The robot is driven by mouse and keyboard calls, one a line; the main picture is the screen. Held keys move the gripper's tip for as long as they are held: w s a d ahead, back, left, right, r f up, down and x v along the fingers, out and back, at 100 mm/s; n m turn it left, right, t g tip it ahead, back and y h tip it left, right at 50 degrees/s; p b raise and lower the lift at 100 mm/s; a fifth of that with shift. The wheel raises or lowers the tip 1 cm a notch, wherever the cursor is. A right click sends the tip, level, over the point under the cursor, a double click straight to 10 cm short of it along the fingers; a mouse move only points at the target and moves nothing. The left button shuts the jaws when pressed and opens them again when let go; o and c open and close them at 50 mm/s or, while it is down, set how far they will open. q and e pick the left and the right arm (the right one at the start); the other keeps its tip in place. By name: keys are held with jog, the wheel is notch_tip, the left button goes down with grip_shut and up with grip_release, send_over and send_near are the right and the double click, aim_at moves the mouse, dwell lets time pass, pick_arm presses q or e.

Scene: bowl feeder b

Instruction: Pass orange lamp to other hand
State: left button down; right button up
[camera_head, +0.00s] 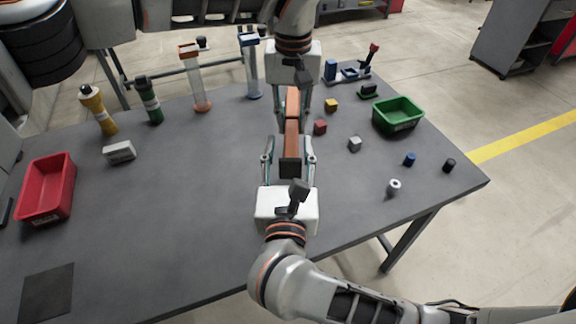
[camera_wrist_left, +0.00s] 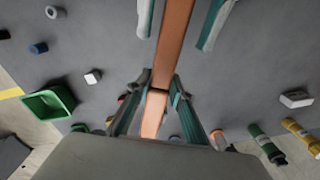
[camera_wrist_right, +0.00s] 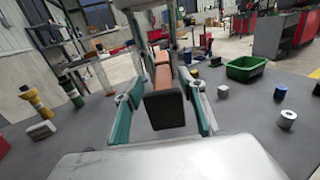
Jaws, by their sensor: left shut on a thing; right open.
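The orange lamp (camera_head: 291,134) is a long bar with a black end (camera_wrist_right: 166,109). It is held above the table between my two grippers, which face each other. My left gripper (camera_head: 292,115), coming from the top of the head view, is shut on the lamp's far part; its fingers (camera_wrist_left: 160,86) pinch both sides in the left wrist view. My right gripper (camera_head: 289,156), below it, is open. Its fingers stand on either side of the lamp's black end, with gaps visible in the right wrist view. The lamp also shows in the left wrist view (camera_wrist_left: 172,42).
The grey table (camera_head: 190,220) lies underneath. A red bin (camera_head: 45,189) is at left and a green bin (camera_head: 399,115) at right. Small blocks and cylinders lie to the right, including a white cylinder (camera_head: 393,187). Bottles and tube stands are at the back left.

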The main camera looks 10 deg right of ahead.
jog(key=shift+w+d, duration=0.15)
jog(key=shift+w, duration=0.55)
jog(key=shift+w+d, duration=0.1)
jog(key=shift+w, duration=0.6)
grip_shut()
pick_arm(q)
jog(key=c, duration=1.7)
grip_release()
pick_arm(e)
jog(key=shift+r, duration=0.1)
